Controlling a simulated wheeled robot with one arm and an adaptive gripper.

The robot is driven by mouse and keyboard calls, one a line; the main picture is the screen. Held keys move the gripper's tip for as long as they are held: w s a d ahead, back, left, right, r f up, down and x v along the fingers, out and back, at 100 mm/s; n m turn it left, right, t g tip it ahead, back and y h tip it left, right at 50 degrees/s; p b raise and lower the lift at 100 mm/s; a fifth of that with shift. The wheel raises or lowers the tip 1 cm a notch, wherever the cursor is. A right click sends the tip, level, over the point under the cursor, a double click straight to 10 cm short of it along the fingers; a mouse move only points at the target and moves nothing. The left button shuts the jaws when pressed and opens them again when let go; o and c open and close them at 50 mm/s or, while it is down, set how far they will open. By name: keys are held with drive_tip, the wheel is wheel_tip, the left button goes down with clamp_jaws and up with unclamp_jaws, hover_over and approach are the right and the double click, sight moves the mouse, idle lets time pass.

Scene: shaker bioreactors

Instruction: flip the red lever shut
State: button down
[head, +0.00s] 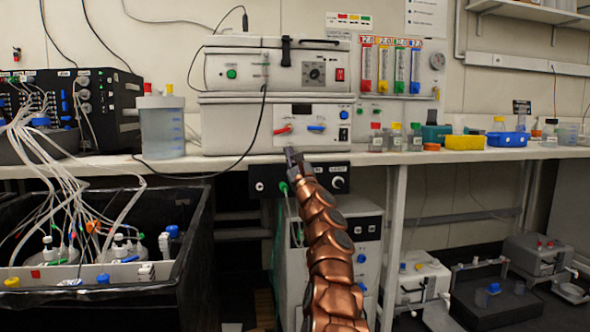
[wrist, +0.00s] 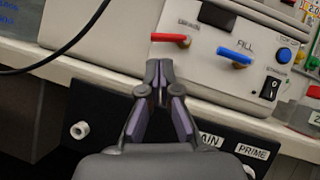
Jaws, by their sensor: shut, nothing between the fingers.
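The red lever (head: 283,130) is on the front panel of the lower white box on the bench. In the wrist view the red lever (wrist: 171,38) lies roughly level, pointing left from its pivot, under a label that seems to read "DRAIN". My gripper (head: 292,152) is shut and empty, just below the lever in the head view. In the wrist view my gripper's fingertips (wrist: 159,66) are together below the red lever, with a small gap in the picture. Whether they touch it cannot be told, but they look apart.
A blue lever (wrist: 234,56) marked "FILL" sits right of the red one, with a blue knob (wrist: 284,55) and black switch (wrist: 270,88) beyond. A black panel (wrist: 238,148) hangs under the bench edge. A black cable (head: 262,110) runs down at left. Jars (head: 376,137) stand right.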

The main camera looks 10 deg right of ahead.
drive_tip(key=shift+v, duration=2.45)
drive_tip(key=shift+a, duration=0.1)
